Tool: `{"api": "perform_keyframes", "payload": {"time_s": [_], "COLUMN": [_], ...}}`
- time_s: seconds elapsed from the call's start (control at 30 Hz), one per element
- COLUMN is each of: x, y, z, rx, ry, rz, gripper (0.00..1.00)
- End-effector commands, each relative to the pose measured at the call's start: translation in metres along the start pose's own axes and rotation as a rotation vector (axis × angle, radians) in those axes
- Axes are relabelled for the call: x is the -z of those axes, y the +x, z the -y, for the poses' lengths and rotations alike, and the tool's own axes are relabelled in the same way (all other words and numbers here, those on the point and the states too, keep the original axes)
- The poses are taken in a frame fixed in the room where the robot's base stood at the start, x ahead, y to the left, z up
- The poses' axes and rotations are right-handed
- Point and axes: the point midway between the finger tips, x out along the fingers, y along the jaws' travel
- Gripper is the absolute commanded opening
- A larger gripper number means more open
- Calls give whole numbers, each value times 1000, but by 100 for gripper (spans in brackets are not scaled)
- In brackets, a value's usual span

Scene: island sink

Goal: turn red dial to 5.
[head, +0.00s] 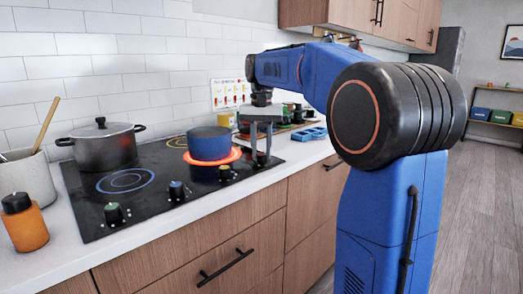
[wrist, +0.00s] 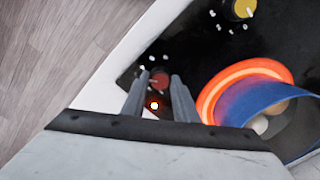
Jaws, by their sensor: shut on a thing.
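The red dial (wrist: 159,78) shows in the wrist view, at the corner of the black cooktop, between the fingertips of my gripper (wrist: 157,95). The two fingers stand on either side of it and are shut on it. White marks surround the dial, but its setting is too small to read. A small bright light (wrist: 154,104) glows between the fingers. In the head view my gripper (head: 261,142) points down at the right front of the cooktop (head: 140,205); its fingers largely hide the dial there.
A blue pot (head: 209,143) sits on a glowing orange burner (head: 236,155), close beside my gripper. Yellow (head: 225,172), blue (head: 177,188) and green (head: 113,212) dials line the front edge. A dark lidded pot (head: 103,150) stands at the back left.

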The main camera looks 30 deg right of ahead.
Motion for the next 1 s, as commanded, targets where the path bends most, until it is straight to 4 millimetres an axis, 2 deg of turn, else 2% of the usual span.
{"api": "perform_keyframes", "payload": {"time_s": [0.7, 1.0], "x": [1, 1], "y": [-1, -1], "z": [0, 0], "rx": [3, 3], "ry": [669, 879], "rz": [-3, -3], "gripper": [4, 4]}}
